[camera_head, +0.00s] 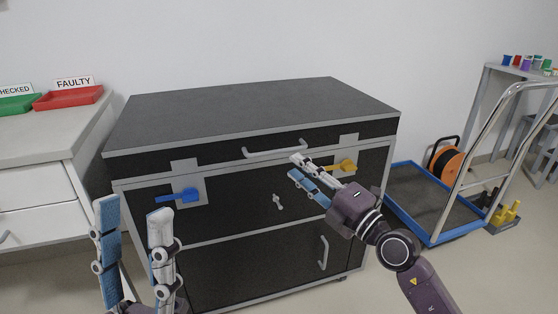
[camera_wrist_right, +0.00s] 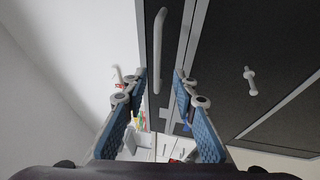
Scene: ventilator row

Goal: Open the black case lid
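The black case (camera_head: 225,220) with grey edges stands against the wall, its lid (camera_head: 250,108) shut. A grey bar handle (camera_head: 275,151) is on the lid's front edge and also shows in the right wrist view (camera_wrist_right: 159,50). Below the lid, a blue latch (camera_head: 177,195) at left and a yellow latch (camera_head: 342,165) at right both lie sideways. My right gripper (camera_head: 296,167) is open and empty in front of the lid handle's right end; its fingers (camera_wrist_right: 160,95) show apart in the wrist view. My left gripper (camera_head: 133,208) is open and empty, upright before the case's left front.
A white cabinet (camera_head: 40,140) at left holds a red tray (camera_head: 68,98) and a green tray (camera_head: 18,103). A blue-edged trolley (camera_head: 432,205) with an orange reel (camera_head: 449,163) stands close to the case's right. The lid's top is bare.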

